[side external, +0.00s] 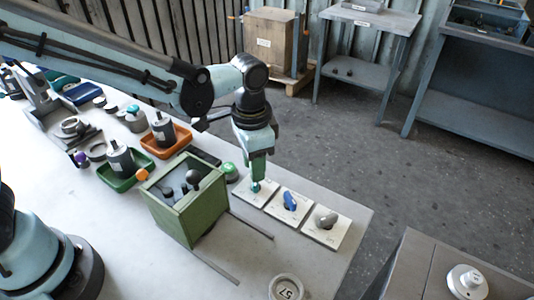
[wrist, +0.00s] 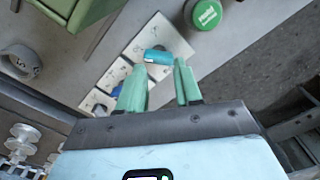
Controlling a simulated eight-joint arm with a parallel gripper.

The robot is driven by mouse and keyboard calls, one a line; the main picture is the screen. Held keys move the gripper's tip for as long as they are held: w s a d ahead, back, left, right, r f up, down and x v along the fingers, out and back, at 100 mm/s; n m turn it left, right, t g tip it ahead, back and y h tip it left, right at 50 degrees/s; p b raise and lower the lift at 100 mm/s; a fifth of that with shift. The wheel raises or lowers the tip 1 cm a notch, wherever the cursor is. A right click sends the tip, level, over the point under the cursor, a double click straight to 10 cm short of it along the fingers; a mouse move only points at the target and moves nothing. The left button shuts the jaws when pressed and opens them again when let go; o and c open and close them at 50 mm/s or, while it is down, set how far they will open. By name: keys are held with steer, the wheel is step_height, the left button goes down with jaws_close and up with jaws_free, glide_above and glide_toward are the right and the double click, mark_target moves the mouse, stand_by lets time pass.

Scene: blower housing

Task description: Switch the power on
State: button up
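Three rotary knobs sit on white plates at the table's right side: a teal knob (side external: 255,187), a blue knob (side external: 290,201) and a grey knob (side external: 327,220). Labels on them are too small to read. My gripper (side external: 257,178) points down just over the teal knob. In the wrist view, its two green fingers (wrist: 160,68) are apart, with the teal knob (wrist: 157,57) by the gap at their tips. I cannot tell whether they touch it. The blue knob (wrist: 117,91) is partly hidden by the left finger. A round green button (wrist: 205,14) lies near the teal knob's plate.
A green open-topped box (side external: 185,205) with a black ball-topped lever stands left of the plates. Green (side external: 122,178) and orange (side external: 165,143) trays hold motor-like parts farther left. A round piece marked 57 (side external: 286,288) lies at the front. Bare table surrounds the plates' right side.

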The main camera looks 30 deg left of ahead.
steer(key=shift+d+f, duration=0.1)
steer(key=shift+f, duration=1.15)
steer(key=shift+f+n, duration=0.2)
steer(key=shift+n, duration=0.1)
steer(key=n, duration=0.6)
steer(key=shift+w, duration=0.1)
steer(key=n, duration=0.7)
steer(key=shift+f, duration=0.7)
